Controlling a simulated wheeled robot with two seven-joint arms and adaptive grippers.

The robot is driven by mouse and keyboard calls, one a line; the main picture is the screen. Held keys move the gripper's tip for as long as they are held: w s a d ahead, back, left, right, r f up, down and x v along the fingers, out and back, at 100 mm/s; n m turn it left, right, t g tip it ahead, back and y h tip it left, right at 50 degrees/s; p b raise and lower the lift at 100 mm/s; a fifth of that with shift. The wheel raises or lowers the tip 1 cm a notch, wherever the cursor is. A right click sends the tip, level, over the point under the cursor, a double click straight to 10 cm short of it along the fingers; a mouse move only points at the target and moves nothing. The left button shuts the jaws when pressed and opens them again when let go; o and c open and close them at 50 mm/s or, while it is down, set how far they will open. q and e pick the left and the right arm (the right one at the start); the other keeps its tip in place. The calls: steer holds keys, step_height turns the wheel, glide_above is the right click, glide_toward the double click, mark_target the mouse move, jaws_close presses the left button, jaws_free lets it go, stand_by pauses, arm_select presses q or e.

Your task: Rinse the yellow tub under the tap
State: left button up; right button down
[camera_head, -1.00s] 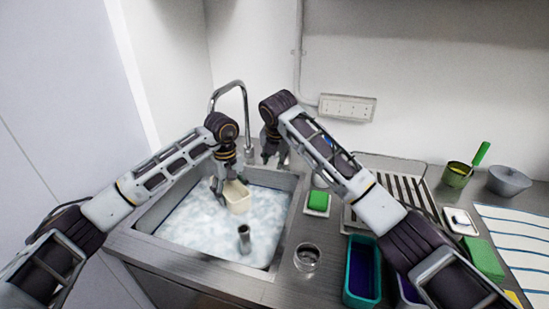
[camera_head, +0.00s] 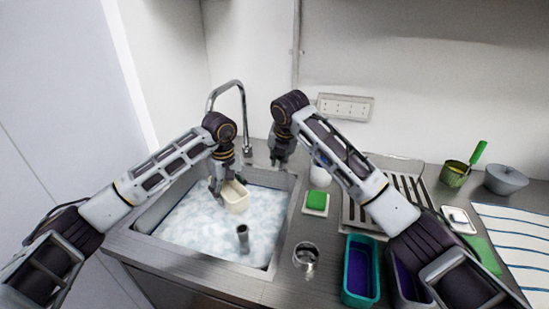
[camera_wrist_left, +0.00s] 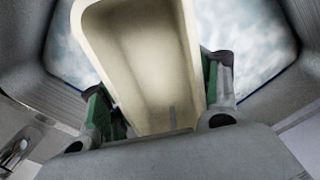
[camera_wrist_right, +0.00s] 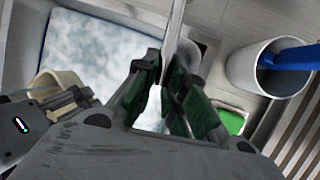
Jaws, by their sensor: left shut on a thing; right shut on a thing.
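The pale yellow tub (camera_head: 235,196) is held by my left gripper (camera_head: 218,186) just above the foamy water in the sink (camera_head: 276,262). In the left wrist view the tub (camera_wrist_left: 145,60) sits between both fingers, its open side facing the camera. My right gripper (camera_head: 279,155) is behind the sink, right of the spout. In the right wrist view its fingers close on a thin silvery piece (camera_wrist_right: 174,35), seemingly part of the tap. I cannot make out running water.
A dark upright tube (camera_head: 243,238) stands in the foam. A green sponge (camera_head: 317,200), a clear glass (camera_head: 306,257) and a teal bin (camera_head: 348,285) are right of the sink.

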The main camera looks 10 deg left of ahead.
steer(key=shift+d+n, duration=0.4)
steer(key=shift+d, duration=0.1)
steer(key=c, duration=1.5)
jaws_free()
steer(key=shift+o, duration=0.2)
steer(key=v, duration=1.2)
steer(key=shift+d, duration=0.2)
steer(key=shift+w, duration=0.1)
